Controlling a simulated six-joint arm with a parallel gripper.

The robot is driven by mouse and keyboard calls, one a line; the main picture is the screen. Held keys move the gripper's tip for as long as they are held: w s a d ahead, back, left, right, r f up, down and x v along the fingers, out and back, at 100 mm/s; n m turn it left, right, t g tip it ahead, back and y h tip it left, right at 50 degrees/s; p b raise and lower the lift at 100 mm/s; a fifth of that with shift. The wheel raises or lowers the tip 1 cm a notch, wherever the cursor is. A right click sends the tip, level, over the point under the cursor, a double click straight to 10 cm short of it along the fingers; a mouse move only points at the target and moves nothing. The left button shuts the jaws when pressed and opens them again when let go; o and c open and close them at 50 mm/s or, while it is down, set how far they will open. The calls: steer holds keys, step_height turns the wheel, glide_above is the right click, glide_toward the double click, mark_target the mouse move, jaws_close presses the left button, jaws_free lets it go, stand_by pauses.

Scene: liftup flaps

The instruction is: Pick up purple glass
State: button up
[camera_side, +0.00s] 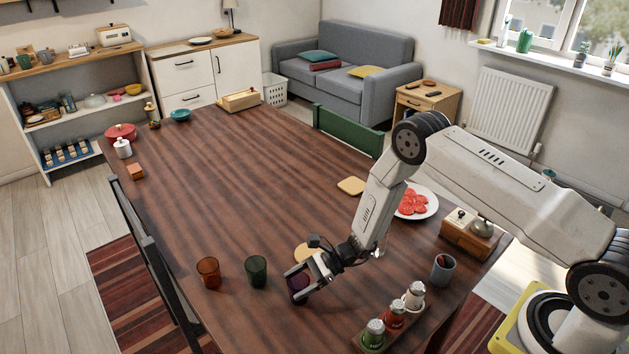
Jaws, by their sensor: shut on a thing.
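The purple glass (299,284) is on the wooden table near its front edge, partly hidden by my gripper. My gripper (298,280) reaches down from the right with its fingers around the glass, and is shut on it. The glass looks upright. I cannot tell whether its base is touching the table. A dark green glass (256,271) and an amber glass (208,272) stand upright to the left of it.
A round tan coaster (306,252) lies just behind my gripper. Spice jars (394,315) in a holder and a grey cup (443,268) stand to the right. A plate of red slices (416,204) is further back. The table (225,170) is mostly clear in the middle.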

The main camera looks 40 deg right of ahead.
steer(key=shift+r, duration=0.15)
steer(key=shift+r, duration=0.75)
steer(key=s+d+r, duration=0.3)
steer(key=s+r, duration=0.8)
steer(key=s, duration=0.2)
steer(key=shift+s+r, duration=0.15)
steer(key=shift+s, duration=0.2)
steer(key=shift+w+d, duration=0.1)
steer(key=shift+w, duration=0.05)
steer(key=w+d+r+m+t+h, duration=0.1)
steer(key=w+d+m+t+h, duration=0.5)
steer(key=w+d+m+t, duration=0.1)
steer(key=shift+w+d+r+m, duration=0.15)
steer(key=shift+w+d+m, duration=0.45)
steer(key=shift+w+d, duration=0.1)
